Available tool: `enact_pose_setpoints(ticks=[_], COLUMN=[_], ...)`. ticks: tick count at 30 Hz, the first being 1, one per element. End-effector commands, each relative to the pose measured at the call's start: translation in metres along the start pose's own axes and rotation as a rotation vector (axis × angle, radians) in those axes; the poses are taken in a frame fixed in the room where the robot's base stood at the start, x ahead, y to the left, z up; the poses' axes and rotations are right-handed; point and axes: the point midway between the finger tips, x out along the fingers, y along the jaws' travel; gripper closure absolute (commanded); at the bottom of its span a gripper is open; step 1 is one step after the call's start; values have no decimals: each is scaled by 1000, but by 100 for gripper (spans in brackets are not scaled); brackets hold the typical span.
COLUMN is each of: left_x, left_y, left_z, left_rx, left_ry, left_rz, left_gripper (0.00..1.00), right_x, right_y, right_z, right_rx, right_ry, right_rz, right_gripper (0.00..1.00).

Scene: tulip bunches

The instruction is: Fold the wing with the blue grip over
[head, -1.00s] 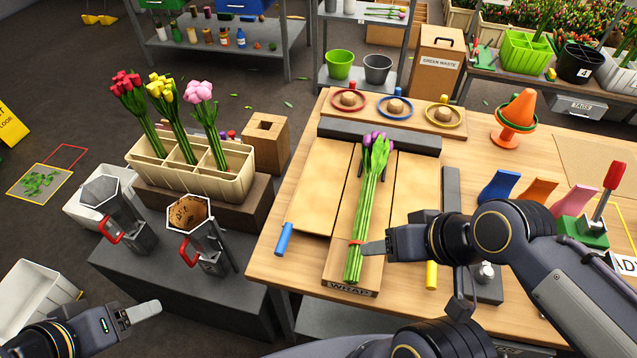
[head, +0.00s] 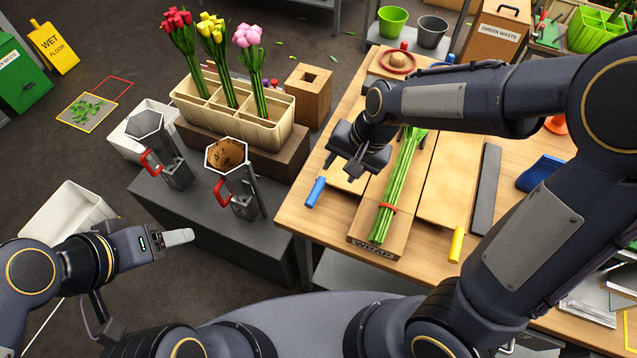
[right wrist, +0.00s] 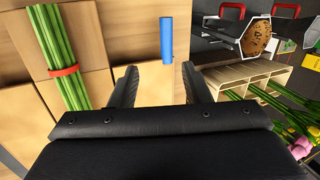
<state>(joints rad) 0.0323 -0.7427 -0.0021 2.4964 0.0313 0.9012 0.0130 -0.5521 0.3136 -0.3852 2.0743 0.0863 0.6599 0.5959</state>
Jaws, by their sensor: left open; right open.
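The wing with the blue grip (head: 315,192) lies flat and open at the left of the wrap board (head: 376,245), partly hidden by my right gripper. My right gripper (head: 341,168) is open and empty above that wing, just up and right of the grip. In the right wrist view the blue grip (right wrist: 166,40) stands between the lines of the two open fingers, beyond their tips. The green stems (head: 398,190) with a red band (head: 388,208) lie along the board; my right arm hides the blooms. My left gripper (head: 178,237) is open and empty, away from the table.
The other wing (head: 447,190), with a yellow grip (head: 456,244), lies open to the right. A dark grey bar (head: 485,190) lies beside it. A grey stand with two metal holders (head: 233,180) and a flower crate (head: 270,120) stand left of the table.

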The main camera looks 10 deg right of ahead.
Motion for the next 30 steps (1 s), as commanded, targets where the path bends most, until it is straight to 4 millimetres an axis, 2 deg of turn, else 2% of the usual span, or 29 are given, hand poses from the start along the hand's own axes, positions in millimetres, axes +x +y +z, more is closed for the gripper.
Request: enact_pose_setpoints(ticks=[1,3,6,13,24,30], left_x=[-1,-2,-2,-2,-1,-1], left_y=[0,1,1,1,1,1], left_z=[0,-1,-1,-1,-1,-1], left_rx=[0,0,0,0,0,0], left_ry=[0,0,0,0,0,0], left_rz=[0,0,0,0,0,0], left_gripper=[39,39,39,39,39,39], right_x=[17,34,49,70,124,135], right_y=[-8,-15,-22,-23,-15,-14], right_z=[-2,-5,-8,-11,-13,-13], right_rx=[6,27,42,55,54,52], right_ry=[2,16,35,47,46,47], right_rz=[42,82,118,139,138,135], right_gripper=[57,57,57,57,57,57])
